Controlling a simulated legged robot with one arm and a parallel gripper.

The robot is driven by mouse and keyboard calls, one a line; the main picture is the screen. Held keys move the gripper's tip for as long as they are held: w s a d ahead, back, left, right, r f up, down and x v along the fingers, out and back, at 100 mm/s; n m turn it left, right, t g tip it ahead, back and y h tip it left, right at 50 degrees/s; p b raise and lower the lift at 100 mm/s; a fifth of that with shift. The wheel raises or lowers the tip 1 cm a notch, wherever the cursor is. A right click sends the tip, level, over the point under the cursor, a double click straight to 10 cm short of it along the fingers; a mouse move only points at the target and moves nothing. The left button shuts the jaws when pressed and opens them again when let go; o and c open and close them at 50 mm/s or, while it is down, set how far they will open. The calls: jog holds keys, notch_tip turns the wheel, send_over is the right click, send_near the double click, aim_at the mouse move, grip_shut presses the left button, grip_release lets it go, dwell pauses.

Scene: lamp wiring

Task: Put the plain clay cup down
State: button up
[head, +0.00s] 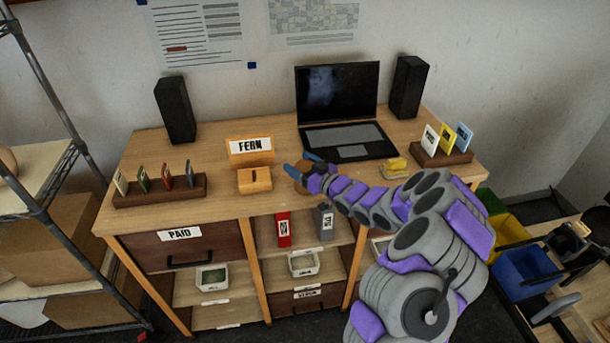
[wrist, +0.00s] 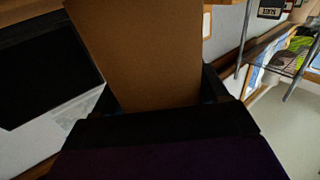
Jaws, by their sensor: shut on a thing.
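The plain clay cup (head: 290,171) is brown and sits between the fingers of my gripper (head: 304,170), just above or on the desk top, in front of the laptop. I cannot tell whether its base touches the wood. Most of it is hidden behind my gripper in the head view. In the wrist view, its plain brown side (wrist: 140,50) fills the space between the dark fingers of my gripper (wrist: 155,90). My gripper is shut on the cup.
The desk (head: 215,145) holds a laptop (head: 340,95), two speakers, a FERN sign (head: 250,148), a slotted wooden box (head: 254,180) and card racks at left (head: 160,190) and right (head: 440,150). A yellow item (head: 396,165) lies right of my gripper. Bare wood shows left of the sign.

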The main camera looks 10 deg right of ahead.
jog(key=shift+c, duration=1.1)
jog(key=shift+r, duration=0.6)
jog(key=r, duration=0.1)
jog(key=r+p, duration=0.1)
jog(key=shift+s+r, duration=0.3)
jog(key=shift+s, duration=0.05)
jog(key=s+r+p, duration=0.1)
jog(key=s+p, duration=0.1)
jog(key=s, duration=1.3)
jog(key=w+d+r+m+t+h, duration=0.2)
jog(key=w+r+m+h, duration=0.15)
jog(key=w, duration=0.65)
jog(key=w+a+r+m+t+h, duration=0.1)
jog(key=w+r+m+h, duration=0.2)
jog(key=w+r+h, duration=0.55)
jog(key=shift+y, duration=0.8)
jog(key=s+f, duration=0.1)
jog(key=f, duration=0.1)
jog(key=s+f, duration=0.2)
jog(key=s+a+f, duration=0.1)
jog(key=f, duration=0.2)
jog(key=shift+s, duration=0.15)
jog(key=s+f, duration=0.5)
jog(key=f, duration=0.2)
jog(key=shift+d+f, duration=0.35)
jog(key=shift+d, duration=0.1)
